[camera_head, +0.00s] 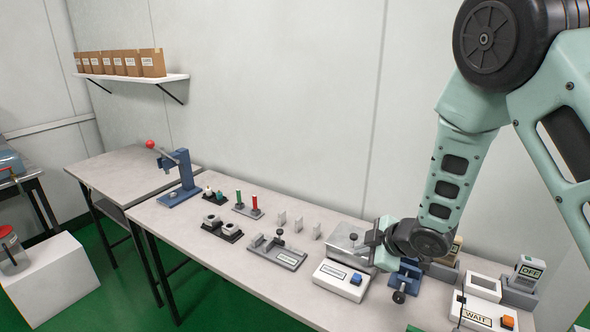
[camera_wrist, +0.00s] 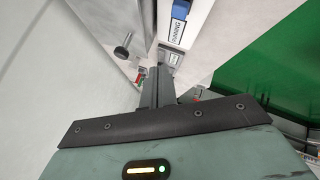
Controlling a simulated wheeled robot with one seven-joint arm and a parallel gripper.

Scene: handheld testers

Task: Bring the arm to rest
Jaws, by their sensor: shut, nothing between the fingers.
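My gripper (camera_head: 374,238) is at the end of my green arm, low over the right part of the workbench (camera_head: 190,245). It is close to a metal box-shaped fixture (camera_head: 347,243) that stands behind a white unit with a blue button (camera_head: 342,280). In the wrist view my gripper (camera_wrist: 158,80) shows its dark fingers together, with nothing between them. The metal fixture (camera_wrist: 110,25) fills the upper left there, with a knob on it. I cannot tell whether the fingers touch it. My arm hides part of the bench behind the wrist.
A blue clamp (camera_head: 405,275) stands right of the gripper. A unit with an orange button (camera_head: 485,314) and a tester marked OFF (camera_head: 529,270) are further right. A grey fixture (camera_head: 276,252), small plates and a blue lever press (camera_head: 181,175) stand left. Open space lies above the bench.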

